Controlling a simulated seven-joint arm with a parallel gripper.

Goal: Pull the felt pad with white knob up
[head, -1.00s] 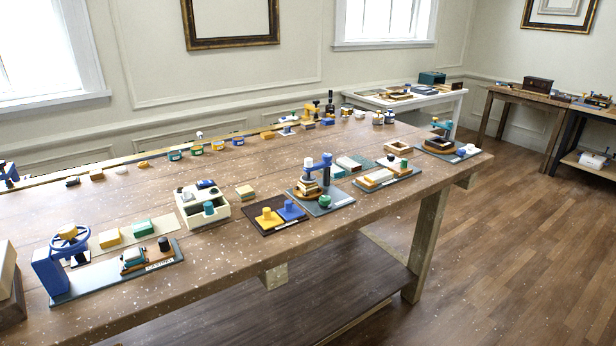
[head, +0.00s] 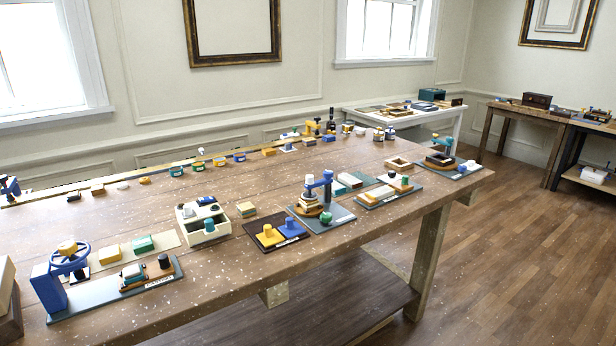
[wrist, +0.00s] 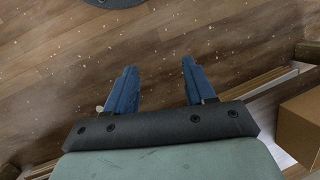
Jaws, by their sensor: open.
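My gripper (wrist: 158,66) shows in the wrist view as two blue fingers standing apart with nothing between them, above a speckled brown wood surface. It does not show in the head view. I cannot surely single out the felt pad with the white knob. A small white knob-like piece (head: 201,151) stands toward the back of the long table in the head view. Another small white piece (head: 472,165) is on the board at the table's far right. Both are too small to tell whether a felt pad is under them.
The long wooden table (head: 340,240) carries several boards and small parts. A cream box (head: 190,226) with an open drawer stands near the middle, and a blue handwheel device (head: 48,288) is at the left. In the wrist view, a brown box (wrist: 302,125) is at the right.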

